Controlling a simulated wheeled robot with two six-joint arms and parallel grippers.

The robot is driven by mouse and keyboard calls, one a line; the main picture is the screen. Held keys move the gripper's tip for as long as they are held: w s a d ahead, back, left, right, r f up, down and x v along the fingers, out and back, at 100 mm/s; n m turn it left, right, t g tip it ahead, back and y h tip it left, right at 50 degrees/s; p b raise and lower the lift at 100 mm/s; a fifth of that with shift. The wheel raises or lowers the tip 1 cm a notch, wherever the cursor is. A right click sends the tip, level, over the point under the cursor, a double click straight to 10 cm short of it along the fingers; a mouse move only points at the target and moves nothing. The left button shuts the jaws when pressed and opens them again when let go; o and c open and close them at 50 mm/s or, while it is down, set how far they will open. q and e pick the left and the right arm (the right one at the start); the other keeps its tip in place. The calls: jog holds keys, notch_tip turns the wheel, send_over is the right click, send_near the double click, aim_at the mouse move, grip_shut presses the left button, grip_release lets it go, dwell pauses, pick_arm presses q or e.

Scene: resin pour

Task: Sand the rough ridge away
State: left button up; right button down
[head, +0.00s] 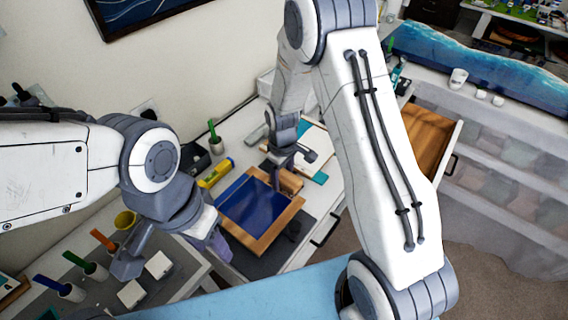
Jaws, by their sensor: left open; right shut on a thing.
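A wood-framed panel (282,222) with a glossy dark blue resin surface lies on a dark mat on the bench. The rough ridge cannot be made out at this size. My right gripper (289,170) reaches down at the panel's far right corner, shut on a tan sanding block (291,181). The block is at the panel's edge; whether it touches the surface cannot be told. My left gripper (168,254) is open and empty, left of the panel, above the near left part of the bench.
A yellow level (216,173) lies behind the panel. White blocks (158,264) sit near my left gripper. An open wooden drawer (424,138) juts out at right.

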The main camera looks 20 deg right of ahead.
jog(key=shift+r+p, duration=1.1)
jog(key=shift+r, duration=0.8)
